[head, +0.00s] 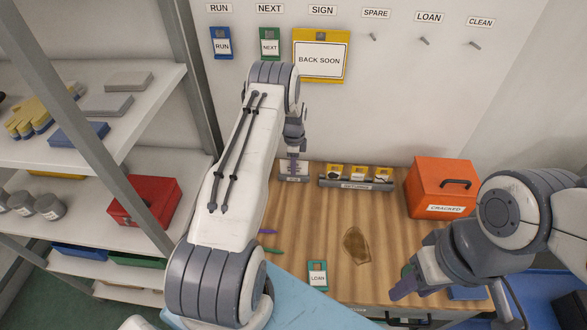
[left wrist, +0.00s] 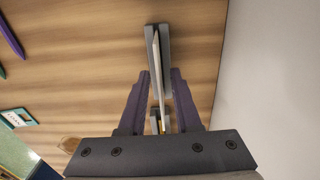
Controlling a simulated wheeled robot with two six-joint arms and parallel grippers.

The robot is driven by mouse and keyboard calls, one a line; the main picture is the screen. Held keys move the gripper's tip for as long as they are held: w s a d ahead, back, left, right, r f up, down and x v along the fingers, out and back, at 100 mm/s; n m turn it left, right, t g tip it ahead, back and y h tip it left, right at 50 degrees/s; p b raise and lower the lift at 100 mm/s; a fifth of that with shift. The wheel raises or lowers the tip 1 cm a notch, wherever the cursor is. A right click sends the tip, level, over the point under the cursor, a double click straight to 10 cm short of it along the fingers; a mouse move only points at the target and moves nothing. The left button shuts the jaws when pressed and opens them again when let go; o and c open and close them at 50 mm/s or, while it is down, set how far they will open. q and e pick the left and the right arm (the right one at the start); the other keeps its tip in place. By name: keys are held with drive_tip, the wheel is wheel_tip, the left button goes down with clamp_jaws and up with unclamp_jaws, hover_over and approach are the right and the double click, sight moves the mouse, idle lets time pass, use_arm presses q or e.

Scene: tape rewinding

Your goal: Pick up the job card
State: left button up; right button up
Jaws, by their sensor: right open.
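A thin white card, seen edge-on, which I take to be the job card (left wrist: 157,62), stands in a slotted grey holder (left wrist: 165,36) in the left wrist view. In the head view the grey holder (head: 294,178) is at the back left of the wooden bench. My left gripper (head: 294,150) is above it; in the left wrist view its two purple fingers (left wrist: 160,76) are on either side of the card, with gaps showing. My right gripper (head: 404,282) is open over the bench's front right. My left arm hides part of the bench.
A labelled grey rack (head: 356,183) with yellow-topped cards and an orange box (head: 440,187) are at the back of the wooden bench. A LOAN tag (head: 318,274) and brown patch (head: 356,245) are nearer the front. Shelves with a red box (head: 145,200) stand left.

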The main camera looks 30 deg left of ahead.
use_arm(q)
clamp_jaws()
drive_tip(key=shift+r, duration=0.1)
